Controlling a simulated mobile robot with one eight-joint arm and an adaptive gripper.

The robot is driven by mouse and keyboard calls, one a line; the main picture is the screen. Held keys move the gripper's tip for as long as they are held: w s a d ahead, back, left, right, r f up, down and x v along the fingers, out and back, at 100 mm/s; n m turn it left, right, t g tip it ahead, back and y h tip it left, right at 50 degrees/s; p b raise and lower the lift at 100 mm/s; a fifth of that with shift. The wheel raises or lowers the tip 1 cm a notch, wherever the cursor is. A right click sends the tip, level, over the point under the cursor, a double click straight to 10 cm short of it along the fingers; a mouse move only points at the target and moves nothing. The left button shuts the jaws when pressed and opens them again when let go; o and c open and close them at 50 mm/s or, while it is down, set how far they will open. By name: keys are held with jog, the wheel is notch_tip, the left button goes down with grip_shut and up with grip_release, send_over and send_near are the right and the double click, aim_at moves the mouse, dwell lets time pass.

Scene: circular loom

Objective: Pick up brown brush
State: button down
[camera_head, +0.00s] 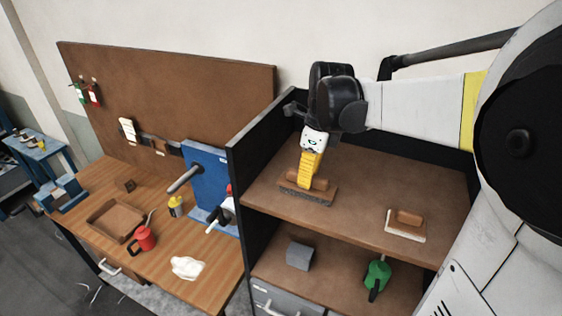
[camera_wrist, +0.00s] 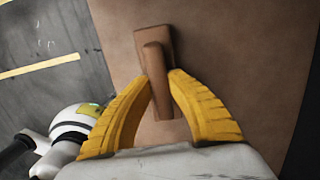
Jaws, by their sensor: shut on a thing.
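The brown brush (camera_head: 321,184) has a brown wooden back and handle and dark bristles. It is on the upper shelf board, near its left front part, and I cannot tell whether its bristles touch the board. My gripper (camera_head: 306,181) reaches down from above with yellow fingers around the brush handle. In the wrist view the brush (camera_wrist: 157,62) lies between the two fingertips of my gripper (camera_wrist: 160,78), which close on its raised handle. The fingers hide part of the brush in the head view.
A second brush with pale bristles (camera_head: 405,224) lies on the upper shelf (camera_head: 370,190) to the right. The lower shelf holds a grey block (camera_head: 300,255) and a green can (camera_head: 376,275). A dark side panel (camera_head: 250,167) stands left of the brush. The cluttered workbench (camera_head: 120,262) is beyond it.

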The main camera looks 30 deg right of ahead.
jog(key=shift+r, duration=0.65)
jog(key=r, duration=0.3)
jog(key=shift+s+d+b, duration=0.15)
jog(key=shift+d+b, duration=0.15)
jog(key=shift+b, duration=0.1)
jog(key=s+d+r+b, duration=0.1)
jog(key=s+d+r, duration=0.4)
jog(key=d, duration=0.4)
jog(key=shift+s+d+r+b, duration=0.25)
jog(key=shift+s+r+b, duration=0.05)
jog(key=shift+r, duration=0.45)
